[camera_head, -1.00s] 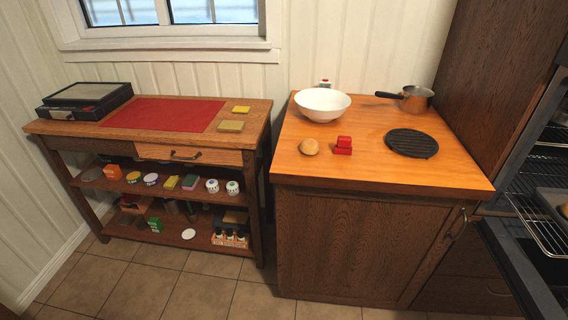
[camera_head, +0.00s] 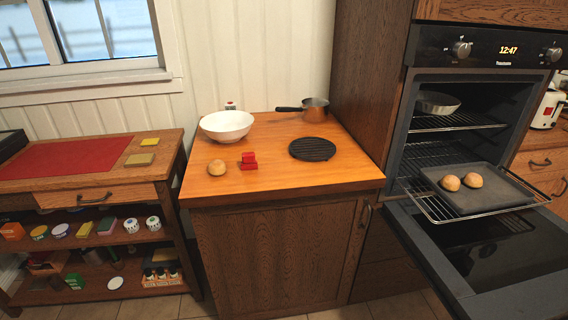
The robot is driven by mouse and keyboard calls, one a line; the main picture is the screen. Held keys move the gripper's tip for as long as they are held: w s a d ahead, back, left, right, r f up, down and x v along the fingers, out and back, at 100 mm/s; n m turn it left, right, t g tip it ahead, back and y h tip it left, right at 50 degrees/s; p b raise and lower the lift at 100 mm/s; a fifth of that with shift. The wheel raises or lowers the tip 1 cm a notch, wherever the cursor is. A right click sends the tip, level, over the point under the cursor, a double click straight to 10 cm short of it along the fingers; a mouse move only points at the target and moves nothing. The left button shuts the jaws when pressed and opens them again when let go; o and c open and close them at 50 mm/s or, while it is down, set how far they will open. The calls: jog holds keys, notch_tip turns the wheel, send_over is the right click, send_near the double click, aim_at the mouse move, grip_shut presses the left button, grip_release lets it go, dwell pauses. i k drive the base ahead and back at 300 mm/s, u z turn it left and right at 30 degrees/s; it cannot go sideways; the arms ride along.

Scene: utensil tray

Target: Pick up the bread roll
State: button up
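One bread roll (camera_head: 217,167) sits on the wooden counter (camera_head: 290,180), near its left front edge, left of a small red object. Two more rolls, a left one (camera_head: 450,183) and a right one (camera_head: 473,180), lie side by side on a dark baking tray (camera_head: 500,196) on the pulled-out rack of the open oven. My gripper does not show in this view.
The oven door (camera_head: 480,250) hangs open at the right. On the counter are a white bowl (camera_head: 227,126), the red object (camera_head: 249,161), a black trivet (camera_head: 312,149) and a copper pot (camera_head: 315,109). A side table with a red mat (camera_head: 65,160) stands at the left.

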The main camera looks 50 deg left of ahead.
aim_at(215, 167)
jog(key=z, duration=0.2)
jog(key=i, duration=0.8)
jog(key=u, duration=2.75)
jog(key=i, duration=0.5)
jog(key=u, duration=0.05)
jog(key=k, duration=1.25)
jog(key=u, duration=0.85)
jog(key=i, duration=0.7)
jog(key=u, duration=0.75)
jog(key=i, duration=0.75)
jog(key=u, duration=0.1)
